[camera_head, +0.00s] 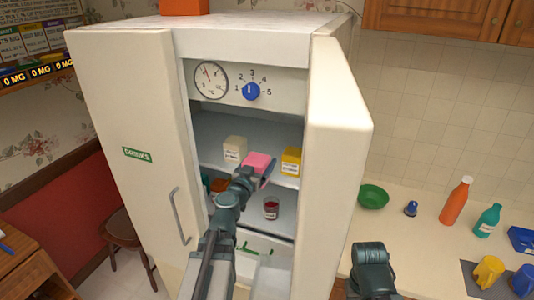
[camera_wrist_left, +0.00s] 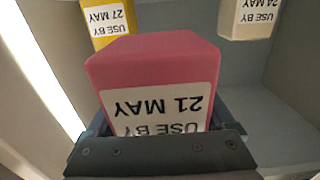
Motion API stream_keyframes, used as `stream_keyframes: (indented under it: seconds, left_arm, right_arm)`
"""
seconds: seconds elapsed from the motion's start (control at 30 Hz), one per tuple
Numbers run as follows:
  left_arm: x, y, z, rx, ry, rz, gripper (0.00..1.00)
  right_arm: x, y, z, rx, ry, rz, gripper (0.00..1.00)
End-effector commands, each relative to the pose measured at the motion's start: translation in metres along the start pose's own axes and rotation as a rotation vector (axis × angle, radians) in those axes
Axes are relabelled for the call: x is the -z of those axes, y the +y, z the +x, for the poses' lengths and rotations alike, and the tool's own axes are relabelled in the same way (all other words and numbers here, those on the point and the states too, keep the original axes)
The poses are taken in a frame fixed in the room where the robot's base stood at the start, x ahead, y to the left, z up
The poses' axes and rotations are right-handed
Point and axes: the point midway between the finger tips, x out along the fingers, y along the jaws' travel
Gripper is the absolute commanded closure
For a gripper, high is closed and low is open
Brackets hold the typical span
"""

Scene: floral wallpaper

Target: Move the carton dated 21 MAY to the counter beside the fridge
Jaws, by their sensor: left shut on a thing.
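The pink carton (camera_head: 256,160) is in my left gripper (camera_head: 262,174), inside the open fridge at the upper shelf. In the left wrist view its label reads USE BY 21 MAY upside down, and the carton (camera_wrist_left: 155,68) sits between the jaws of my gripper (camera_wrist_left: 155,135). A cream carton (camera_head: 235,147), labelled 24 MAY in the wrist view, and a yellow carton (camera_head: 292,158), labelled 27 MAY, stand on the shelf either side of it. My right gripper is not visible.
On the counter are a green bowl (camera_head: 373,196), a small blue item (camera_head: 411,208), an orange bottle (camera_head: 456,201) and a teal bottle (camera_head: 488,220). The right fridge door (camera_head: 336,130) stands between gripper and counter. A red jar (camera_head: 271,208) is below.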

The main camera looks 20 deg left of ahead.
Motion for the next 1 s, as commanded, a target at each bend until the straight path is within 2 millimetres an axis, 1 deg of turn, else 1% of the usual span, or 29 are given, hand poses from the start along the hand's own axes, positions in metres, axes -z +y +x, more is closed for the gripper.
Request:
stream_keyframes:
  seconds: [0.17, 0.4, 0.47, 0.53, 1.0]
  left_arm:
    - [-0.014, 0.0, 0.001, 0.0, 0.0, 0.0, 0.83]
    - [-0.05, 0.0, 0.001, 0.0, 0.0, 0.0, 0.83]
    - [-0.056, 0.0, 0.001, 0.0, 0.0, 0.0, 0.83]
    - [-0.058, 0.0, 0.001, 0.0, 0.0, 0.0, 0.83]
    - [-0.052, 0.0, 0.001, 0.0, 0.0, 0.0, 0.83]
  right_arm:
    - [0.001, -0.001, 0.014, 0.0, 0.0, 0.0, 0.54]
    - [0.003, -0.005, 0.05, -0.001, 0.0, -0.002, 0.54]
    - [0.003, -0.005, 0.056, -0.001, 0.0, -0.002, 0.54]
    - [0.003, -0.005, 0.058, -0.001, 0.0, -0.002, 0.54]
    - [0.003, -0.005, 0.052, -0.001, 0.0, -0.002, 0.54]
